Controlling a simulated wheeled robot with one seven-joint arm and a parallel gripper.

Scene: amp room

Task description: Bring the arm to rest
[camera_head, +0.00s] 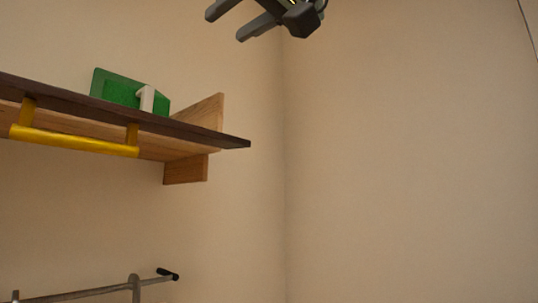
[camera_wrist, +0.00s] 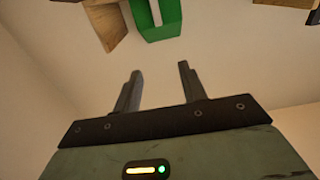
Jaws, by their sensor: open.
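My gripper (camera_head: 228,22) shows at the top edge of the head view, high above and to the right of the shelf, with the rest of my arm out of frame. In the wrist view, the two dark fingers of my gripper (camera_wrist: 158,85) stand apart with nothing between them. The gripper is open and empty. It touches nothing that I can see.
A wooden shelf (camera_head: 225,141) with a yellow bar (camera_head: 75,140) is on the left wall. A green object with a white piece (camera_head: 123,91) sits on it; green also shows in the wrist view (camera_wrist: 163,27). A metal rail (camera_head: 88,294) is below. The right wall is bare.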

